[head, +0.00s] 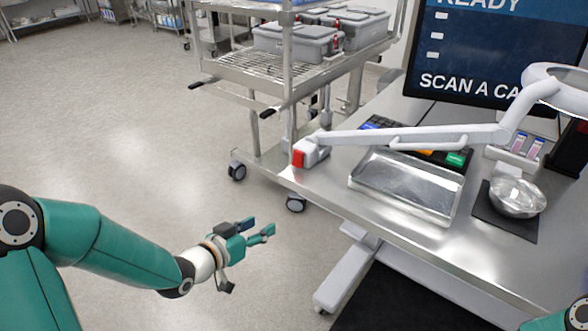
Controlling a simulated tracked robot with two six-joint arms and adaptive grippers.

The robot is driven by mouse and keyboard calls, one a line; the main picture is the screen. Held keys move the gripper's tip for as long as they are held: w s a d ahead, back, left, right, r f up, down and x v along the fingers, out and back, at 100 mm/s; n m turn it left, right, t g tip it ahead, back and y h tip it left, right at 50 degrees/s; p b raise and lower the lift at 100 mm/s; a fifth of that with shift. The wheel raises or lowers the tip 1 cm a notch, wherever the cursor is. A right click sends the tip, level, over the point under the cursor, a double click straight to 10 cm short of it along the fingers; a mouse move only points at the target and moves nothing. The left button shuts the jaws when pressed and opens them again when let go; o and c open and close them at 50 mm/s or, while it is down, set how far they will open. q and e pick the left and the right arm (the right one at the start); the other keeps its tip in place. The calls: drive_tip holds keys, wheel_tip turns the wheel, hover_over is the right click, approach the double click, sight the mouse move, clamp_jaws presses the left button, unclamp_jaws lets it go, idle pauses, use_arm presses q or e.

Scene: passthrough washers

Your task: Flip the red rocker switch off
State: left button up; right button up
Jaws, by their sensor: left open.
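My left gripper (263,228) is open and empty, below and left of the switch, clear of the table and over the floor. My right gripper is out of the picture; only a piece of teal arm shows at the bottom right corner.
A white lamp arm (410,136) reaches across the steel table (325,182) just right of the switch. A metal tray (405,187) and a steel bowl (517,196) stand on it. A wheeled cart (250,78) stands behind. Floor on the left is clear.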

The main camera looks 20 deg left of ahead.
use_arm(q)
wheel_tip(320, 180, up, 11)
drive_tip(key=a+m+t+h+b, duration=0.1)
drive_tip(key=a+m+t+h, duration=0.1)
drive_tip(key=m+t, duration=0.1)
drive_tip(key=p, duration=0.3)
approach(297, 153)
drive_tip(key=x, duration=0.8)
drive_tip(key=shift+w+d, duration=0.1)
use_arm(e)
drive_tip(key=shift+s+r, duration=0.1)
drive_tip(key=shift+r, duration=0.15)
